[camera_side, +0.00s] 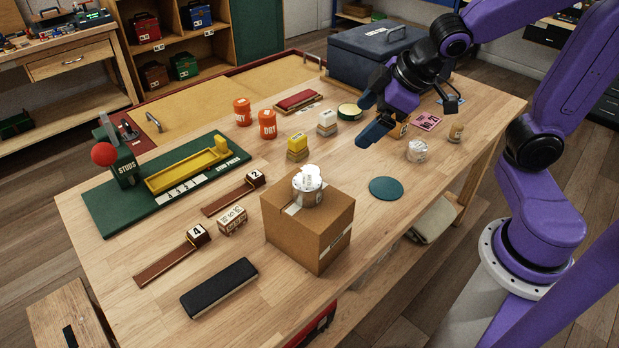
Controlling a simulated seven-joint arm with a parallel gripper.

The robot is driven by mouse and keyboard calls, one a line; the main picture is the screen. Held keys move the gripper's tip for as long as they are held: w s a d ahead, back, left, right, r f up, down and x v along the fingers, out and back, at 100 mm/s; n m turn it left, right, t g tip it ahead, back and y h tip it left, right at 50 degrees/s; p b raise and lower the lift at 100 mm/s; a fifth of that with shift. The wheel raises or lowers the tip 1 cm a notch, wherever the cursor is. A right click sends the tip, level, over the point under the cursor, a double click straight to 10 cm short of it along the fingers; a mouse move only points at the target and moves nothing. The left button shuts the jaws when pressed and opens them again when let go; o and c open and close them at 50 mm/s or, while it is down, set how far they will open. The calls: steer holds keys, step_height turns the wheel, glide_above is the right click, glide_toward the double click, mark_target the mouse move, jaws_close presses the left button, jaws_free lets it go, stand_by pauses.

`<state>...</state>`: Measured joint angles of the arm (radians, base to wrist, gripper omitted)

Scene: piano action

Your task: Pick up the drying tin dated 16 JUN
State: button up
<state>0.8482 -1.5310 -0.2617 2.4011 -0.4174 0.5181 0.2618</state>
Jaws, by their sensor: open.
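Two orange-red tins marked DRY stand upright on the wooden table at its back middle, one at the left (242,112) and one at the right (267,125), close together. No date can be read on either, so I cannot tell which is dated 16 JUN. My gripper (367,118) is open, with nothing seen between its dark blue fingers. It is over the right back part of the table, well to the right of both tins.
A cardboard box (304,235) with a white container (308,187) on top stands in front. A green press (170,185) lies left.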

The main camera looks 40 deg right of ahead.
steer(key=shift+w+d+m+t+y, duration=0.8)
steer(key=shift+w+d+t+y, duration=1.4)
steer(key=shift+w+d, duration=2.7)
glide_toward(317, 172)
steer(key=shift+w+a+f+y, duration=0.15)
steer(key=shift+w+a+f, duration=0.1)
steer(key=shift+w, duration=0.25)
steer(key=shift+w+a+f+y, duration=0.15)
steer(key=shift+w+f, duration=0.1)
steer(key=shift+w, duration=0.25)
steer(key=shift+f, duration=0.2)
steer(key=shift+x, duration=3.75)
steer(key=c, duration=1.2)
